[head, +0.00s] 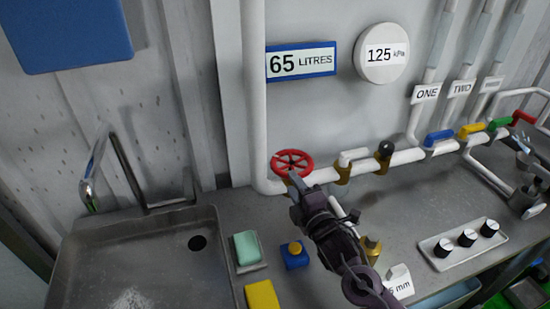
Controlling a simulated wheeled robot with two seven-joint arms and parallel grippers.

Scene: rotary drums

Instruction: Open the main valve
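A red handwheel valve (281,157) sits on the white pipe (325,174), near the corner where the pipe turns up the wall. It is likely the main valve; no label on it is readable. My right gripper (297,186) reaches up from the bottom and its tip is at the near edge of the wheel. It overlaps the wheel's lower rim in the picture; I cannot tell whether it touches. The fingers are dark and small, so their opening is unclear. My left gripper is not in view.
A sink (75,245) with a tap (92,180) is at the left. A green sponge (246,247), blue button box (294,258) and knob panel (455,252) lie on the counter. Coloured valve handles (470,131) line the pipe at right. Gauges read 65 litres (300,62) and 125 kPa (382,54).

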